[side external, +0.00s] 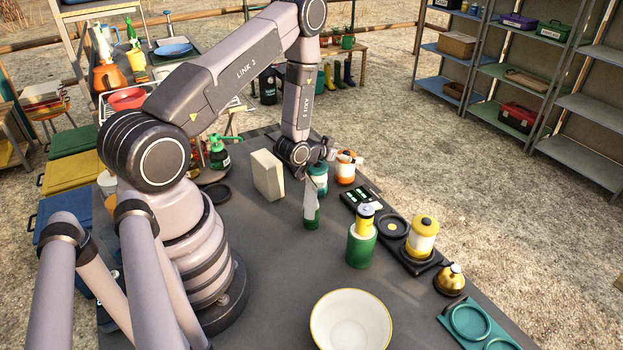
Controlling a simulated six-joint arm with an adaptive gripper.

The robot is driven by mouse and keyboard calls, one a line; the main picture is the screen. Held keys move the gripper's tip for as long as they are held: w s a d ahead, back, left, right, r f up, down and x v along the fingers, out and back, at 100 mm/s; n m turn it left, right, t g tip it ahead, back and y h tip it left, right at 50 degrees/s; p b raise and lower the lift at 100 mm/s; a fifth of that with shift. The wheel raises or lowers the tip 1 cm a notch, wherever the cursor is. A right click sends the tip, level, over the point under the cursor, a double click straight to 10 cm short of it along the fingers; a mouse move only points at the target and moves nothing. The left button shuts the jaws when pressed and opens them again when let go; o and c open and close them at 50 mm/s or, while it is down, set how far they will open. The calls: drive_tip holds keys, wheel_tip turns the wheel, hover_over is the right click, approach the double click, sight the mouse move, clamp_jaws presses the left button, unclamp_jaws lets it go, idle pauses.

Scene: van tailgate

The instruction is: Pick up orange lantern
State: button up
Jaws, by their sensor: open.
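The orange lantern (345,175) stands upright on the dark table, with an orange body and a pale band. My gripper (346,157) is at the lantern's upper part, with the jaws open. The fingers are small here, and I cannot tell whether they touch the lantern. A similar teal lantern (318,180) stands close to its left, partly behind a green and white bottle. A yellow lantern (422,238) stands on a black holder to the front right.
A cream block (268,175) and a green-white bottle (312,208) stand near my wrist.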

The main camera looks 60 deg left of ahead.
drive_tip(key=c, duration=1.2)
drive_tip(key=shift+c, duration=0.6)
drive_tip(key=shift+r, duration=0.15)
